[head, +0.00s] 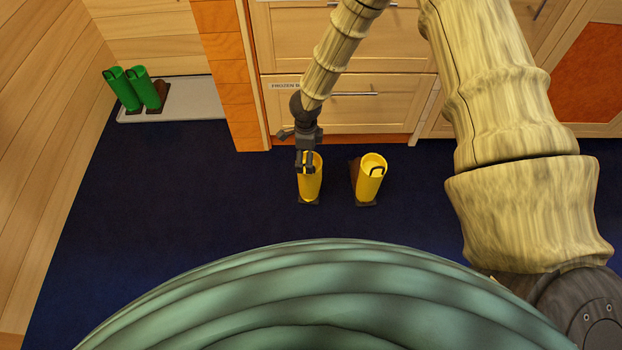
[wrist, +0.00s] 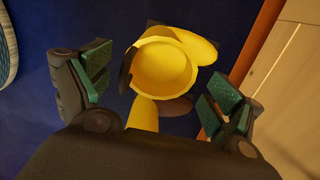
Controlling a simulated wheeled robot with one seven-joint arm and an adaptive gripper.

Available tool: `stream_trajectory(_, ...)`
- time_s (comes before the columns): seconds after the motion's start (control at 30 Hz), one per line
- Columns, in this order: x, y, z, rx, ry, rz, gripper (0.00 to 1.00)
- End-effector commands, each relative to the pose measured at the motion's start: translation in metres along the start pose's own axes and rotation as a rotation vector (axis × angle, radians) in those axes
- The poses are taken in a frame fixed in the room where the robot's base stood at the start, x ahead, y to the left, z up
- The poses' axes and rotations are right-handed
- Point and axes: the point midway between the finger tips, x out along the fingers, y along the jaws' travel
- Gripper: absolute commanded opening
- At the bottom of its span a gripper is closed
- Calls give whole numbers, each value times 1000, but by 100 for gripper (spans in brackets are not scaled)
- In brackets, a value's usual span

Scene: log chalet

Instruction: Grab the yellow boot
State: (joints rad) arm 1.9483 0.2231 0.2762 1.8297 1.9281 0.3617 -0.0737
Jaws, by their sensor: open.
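Two yellow boots stand upright on the dark blue floor in the head view, the left boot (head: 311,183) and the right boot (head: 370,182), a short gap apart. My gripper (head: 305,160) is at the top of the left boot and hides part of its rim. In the wrist view my gripper (wrist: 158,90) is open, with its green-padded fingers spread wide. A round yellow boot opening (wrist: 164,66) lies between and beyond the fingertips. More yellow shows below it, partly hidden by the gripper's body. I cannot tell whether a finger touches the boot.
Wooden drawers (head: 345,110) stand close behind the boots, with an orange base strip. Green boots (head: 143,92) stand on a pale tray (head: 190,100) at the back left, beside a log wall (head: 50,130). Blue floor (head: 170,190) is clear to the left.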

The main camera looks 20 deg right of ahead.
Motion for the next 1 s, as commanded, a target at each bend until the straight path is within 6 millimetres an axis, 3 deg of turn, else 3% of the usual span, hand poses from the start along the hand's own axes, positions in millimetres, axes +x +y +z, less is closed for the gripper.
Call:
stream_trajectory(0.5,51,2,-8,-1,1,0,92)
stream_trajectory(0.77,51,2,-8,-1,1,0,92)
stream_trajectory(1.0,51,1,-8,0,0,0,49)
